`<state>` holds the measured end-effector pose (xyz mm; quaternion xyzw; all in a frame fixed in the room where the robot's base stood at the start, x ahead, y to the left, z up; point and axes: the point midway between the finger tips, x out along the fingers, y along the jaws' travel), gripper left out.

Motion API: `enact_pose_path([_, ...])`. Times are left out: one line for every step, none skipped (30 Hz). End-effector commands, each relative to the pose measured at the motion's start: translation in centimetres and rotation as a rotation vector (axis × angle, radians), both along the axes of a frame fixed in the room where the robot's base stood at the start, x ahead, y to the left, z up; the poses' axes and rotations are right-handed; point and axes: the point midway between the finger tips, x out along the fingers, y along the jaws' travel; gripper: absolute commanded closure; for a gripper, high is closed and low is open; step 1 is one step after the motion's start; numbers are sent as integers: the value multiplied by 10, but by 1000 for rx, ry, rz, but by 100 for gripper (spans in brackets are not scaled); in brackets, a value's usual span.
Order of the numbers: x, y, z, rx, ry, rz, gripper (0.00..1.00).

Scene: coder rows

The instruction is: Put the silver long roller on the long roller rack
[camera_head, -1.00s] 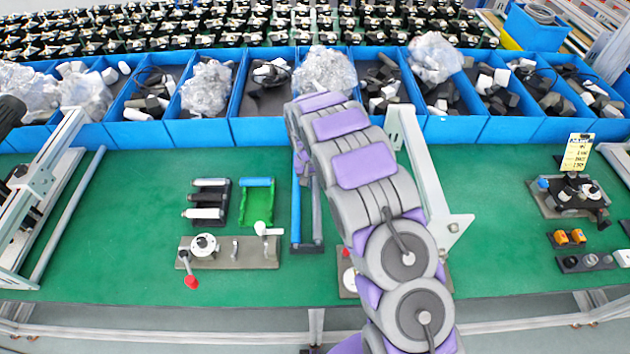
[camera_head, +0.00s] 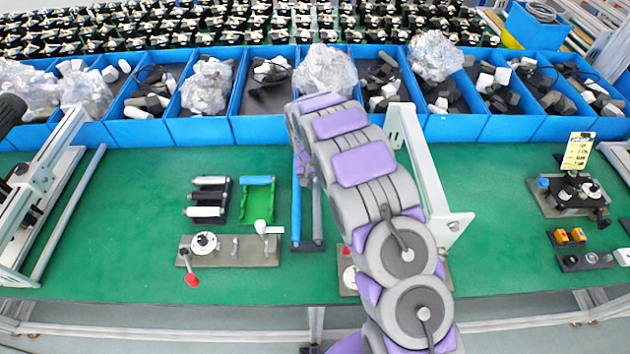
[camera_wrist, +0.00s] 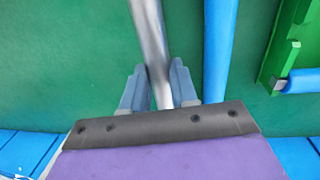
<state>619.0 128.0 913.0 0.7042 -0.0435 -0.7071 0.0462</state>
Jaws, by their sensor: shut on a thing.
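The silver long roller (camera_wrist: 149,30) stands between the two grey-blue fingers of my gripper (camera_wrist: 161,88) in the wrist view, and they are shut on it. In the head view the roller (camera_head: 317,215) shows as a grey bar below my arm. A blue long roller (camera_head: 296,205) lies parallel on its left; it also shows in the wrist view (camera_wrist: 219,45), apart from my fingers. The dark end of the long roller rack (camera_head: 306,246) shows at their near ends. My arm hides the far part. I cannot tell whether the silver roller touches the rack.
A short roller rack (camera_head: 208,197) and a green holder (camera_head: 256,203) stand to the left. A grey plate with a red-handled crank (camera_head: 229,251) is in front of them. Blue bins (camera_head: 262,130) line the back.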

Motion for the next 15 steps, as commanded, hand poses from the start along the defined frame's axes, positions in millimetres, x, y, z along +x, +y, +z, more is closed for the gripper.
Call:
enact_pose_path([0,0,-1,0,0,0,100])
enact_pose_path([0,0,-2,0,0,0,100])
enact_pose_path([0,0,-4,0,0,0,100])
enact_pose_path([0,0,-5,0,-1,0,100])
enact_pose_path([0,0,-5,0,-1,0,100])
enact_pose_path([0,0,-6,0,-1,0,100])
enact_pose_path([0,0,-6,0,-1,0,100])
enact_pose_path([0,0,-6,0,-1,0,100])
enact_pose_path([0,0,-6,0,-1,0,100])
enact_pose_path([0,0,-6,0,-1,0,100])
enact_pose_path([0,0,-6,0,-1,0,100])
enact_pose_path([0,0,-6,0,-1,0,100])
enact_pose_path([0,0,-6,0,-1,0,100])
enact_pose_path([0,0,-6,0,-1,0,100])
enact_pose_path([0,0,-6,0,-1,0,100])
